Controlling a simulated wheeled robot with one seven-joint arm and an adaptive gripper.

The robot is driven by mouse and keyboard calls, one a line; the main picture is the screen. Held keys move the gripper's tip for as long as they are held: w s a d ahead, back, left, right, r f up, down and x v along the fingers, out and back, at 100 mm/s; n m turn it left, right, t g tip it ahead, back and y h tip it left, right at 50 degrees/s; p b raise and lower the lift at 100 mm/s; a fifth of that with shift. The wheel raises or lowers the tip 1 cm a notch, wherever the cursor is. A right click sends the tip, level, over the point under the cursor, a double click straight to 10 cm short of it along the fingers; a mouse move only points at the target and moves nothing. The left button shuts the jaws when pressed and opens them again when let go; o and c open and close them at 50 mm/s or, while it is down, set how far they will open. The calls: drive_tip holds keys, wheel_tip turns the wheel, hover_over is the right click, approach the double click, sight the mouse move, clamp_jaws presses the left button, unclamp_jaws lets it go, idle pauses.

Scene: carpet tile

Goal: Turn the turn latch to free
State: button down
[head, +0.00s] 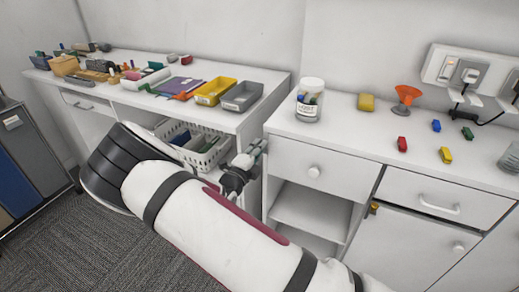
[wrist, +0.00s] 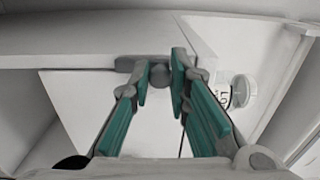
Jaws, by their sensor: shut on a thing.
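My gripper (head: 258,147) is at the front edge of the white furniture, by the gap between the left desk and the right cabinet. In the wrist view its teal-padded fingers (wrist: 160,82) are close together on a small grey rounded piece (wrist: 158,75), which looks like the turn latch. The latch sits against a white panel. Its handle is mostly covered by the fingers, so I cannot tell which way it is turned. In the head view the gripper hides it.
A labelled jar (head: 310,101) stands on the right cabinet top, near my gripper. A white basket (head: 206,158) is below the left desktop. A small brass-coloured fitting (head: 374,208) is on the right cabinet door's edge. Open shelves (head: 310,209) lie under the drawer.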

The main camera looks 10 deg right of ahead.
drive_tip(key=shift+w+a, duration=0.1)
drive_tip(key=c, duration=1.5)
unclamp_jaws()
drive_tip(key=shift+c, duration=0.2)
drive_tip(key=v, duration=1.2)
